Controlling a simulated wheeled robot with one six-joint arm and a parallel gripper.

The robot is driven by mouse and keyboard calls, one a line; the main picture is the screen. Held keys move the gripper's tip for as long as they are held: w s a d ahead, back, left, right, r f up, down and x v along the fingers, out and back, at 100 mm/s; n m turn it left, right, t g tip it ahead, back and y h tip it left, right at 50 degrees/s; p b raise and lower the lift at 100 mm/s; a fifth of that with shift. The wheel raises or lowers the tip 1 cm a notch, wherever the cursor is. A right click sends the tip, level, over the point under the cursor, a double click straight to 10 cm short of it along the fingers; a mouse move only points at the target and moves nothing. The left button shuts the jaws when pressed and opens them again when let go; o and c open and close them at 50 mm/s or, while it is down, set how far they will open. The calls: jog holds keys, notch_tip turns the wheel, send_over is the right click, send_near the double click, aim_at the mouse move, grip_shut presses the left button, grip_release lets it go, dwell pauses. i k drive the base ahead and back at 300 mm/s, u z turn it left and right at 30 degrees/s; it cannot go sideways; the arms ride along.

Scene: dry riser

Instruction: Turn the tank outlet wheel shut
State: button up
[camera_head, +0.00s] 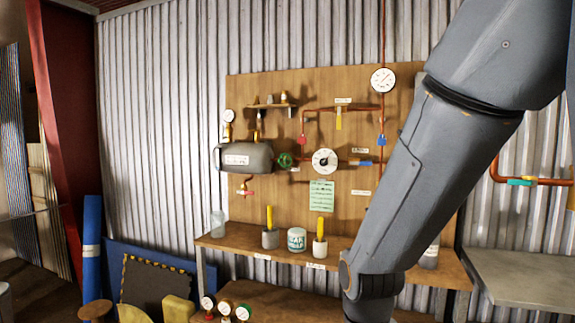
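A grey horizontal tank (246,158) with a white label is mounted on the wooden board (270,90) in the head view. A small green wheel (285,160) sits at the tank's right end, on the line towards a round white dial (324,161). I cannot tell from here whether the wheel is open or shut. My arm crosses the right side of the view, right of the wheel and apart from it in the picture. Its lower end leaves the bottom edge, so my gripper is out of view.
Copper pipes with red, yellow and blue handles (366,163) run right of the wheel. A shelf (225,243) below holds cups and a tin (297,239). Several gauges (243,312) stand lower down. A grey bench (520,278) is at right. My arm hides part of the board.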

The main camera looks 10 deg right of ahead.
aim_at(285, 159)
jog(key=z, duration=0.55)
jog(key=i, duration=1.25)
jog(key=u, duration=0.2)
